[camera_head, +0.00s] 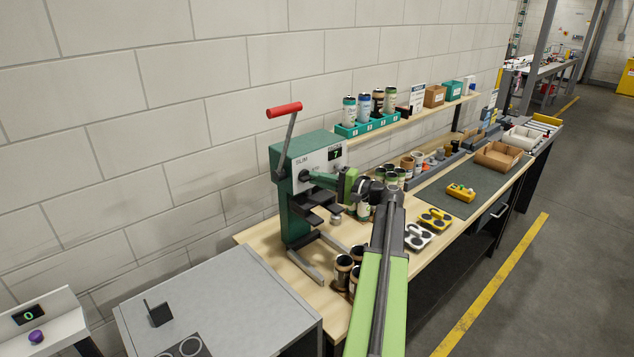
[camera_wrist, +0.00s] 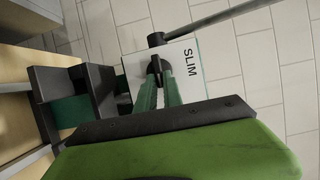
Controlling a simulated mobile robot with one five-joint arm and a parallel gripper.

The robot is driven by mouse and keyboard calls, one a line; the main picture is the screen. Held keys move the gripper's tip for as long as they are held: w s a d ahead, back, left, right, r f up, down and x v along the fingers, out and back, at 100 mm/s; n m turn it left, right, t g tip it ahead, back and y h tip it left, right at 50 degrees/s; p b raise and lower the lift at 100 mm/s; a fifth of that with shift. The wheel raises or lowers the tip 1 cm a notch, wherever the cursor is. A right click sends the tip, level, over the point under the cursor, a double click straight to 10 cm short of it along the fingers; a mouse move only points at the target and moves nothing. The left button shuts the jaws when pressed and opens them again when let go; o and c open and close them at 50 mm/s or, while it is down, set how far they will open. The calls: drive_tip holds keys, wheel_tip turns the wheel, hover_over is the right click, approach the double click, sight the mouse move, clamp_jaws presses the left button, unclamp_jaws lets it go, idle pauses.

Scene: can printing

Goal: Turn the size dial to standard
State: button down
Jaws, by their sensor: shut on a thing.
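The green machine (camera_head: 290,158) with a red-handled lever stands at the near left end of the bench. Its pale front panel carries the black size dial (camera_head: 304,175), lettering and a small display showing a green digit. My gripper (camera_head: 312,178) reaches the panel from the right and is shut on the dial. In the wrist view the dial (camera_wrist: 154,66) is a dark knob between my two green fingertips (camera_wrist: 160,82). The word SLIM (camera_wrist: 189,64) is printed beside it on the panel. The dial's exact pointing is partly hidden by my fingers.
Dark cans (camera_head: 344,268) stand in front of the machine. Yellow and white holed holders (camera_head: 427,222) lie right of my arm. A shelf (camera_head: 400,120) with cans and boxes runs along the wall. A grey table (camera_head: 225,300) is near left.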

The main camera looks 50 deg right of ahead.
idle(0.3)
drive_tip(key=c, duration=1.5)
unclamp_jaws()
drive_tip(key=v, duration=1.7)
drive_tip(key=shift+s, duration=0.2)
